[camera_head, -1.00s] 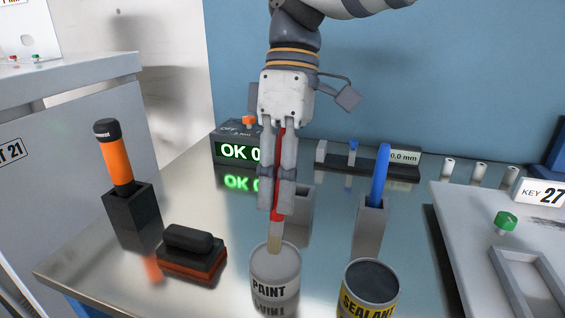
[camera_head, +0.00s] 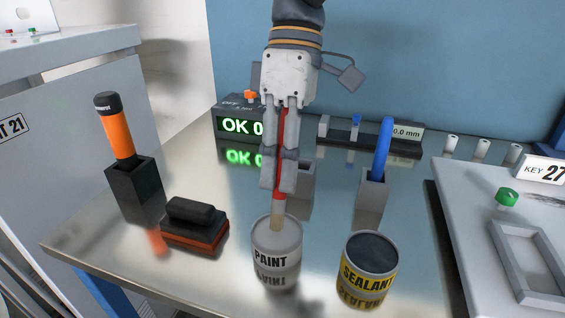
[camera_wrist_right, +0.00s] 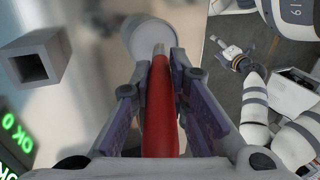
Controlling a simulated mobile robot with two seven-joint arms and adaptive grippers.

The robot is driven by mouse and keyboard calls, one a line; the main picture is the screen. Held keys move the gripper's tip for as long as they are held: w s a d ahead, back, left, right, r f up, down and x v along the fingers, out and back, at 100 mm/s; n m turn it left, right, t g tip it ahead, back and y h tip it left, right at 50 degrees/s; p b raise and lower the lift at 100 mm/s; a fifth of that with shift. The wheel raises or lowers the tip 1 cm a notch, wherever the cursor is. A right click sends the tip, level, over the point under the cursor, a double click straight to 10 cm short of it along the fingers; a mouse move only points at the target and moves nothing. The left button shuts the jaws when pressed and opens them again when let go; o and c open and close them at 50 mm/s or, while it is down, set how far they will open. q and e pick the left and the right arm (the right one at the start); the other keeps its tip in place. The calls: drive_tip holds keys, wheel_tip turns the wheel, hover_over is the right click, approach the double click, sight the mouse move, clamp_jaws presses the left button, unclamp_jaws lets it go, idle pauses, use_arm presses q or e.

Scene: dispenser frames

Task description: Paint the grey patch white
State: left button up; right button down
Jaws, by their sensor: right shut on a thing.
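My right gripper (camera_head: 280,188) is shut on a brush with a red handle (camera_head: 281,135). The brush points down, and its pale bristles (camera_head: 277,218) are at the open mouth of the paint can (camera_head: 277,258); how deep they reach is unclear. The right wrist view shows the red handle (camera_wrist_right: 160,110) between the fingers and the can (camera_wrist_right: 150,38) beyond its tip. A raised square frame (camera_head: 497,258) with a grey inside lies on the panel at the right; whether this is the grey patch I cannot tell. My left gripper (camera_wrist_right: 230,49) seems to show small in the wrist view.
A sealant can (camera_head: 368,280) stands right of the paint can. A black-and-red block (camera_head: 195,225) and an orange-handled tool in a black holder (camera_head: 135,185) are at left. A blue-handled tool (camera_head: 383,150) stands in a grey holder behind. A display box (camera_head: 240,125) is farther back.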

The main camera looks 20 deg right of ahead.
sight(282, 147)
drive_tip(key=shift+f, duration=0.55)
idle(1.0)
drive_tip(key=shift+r, duration=3.55)
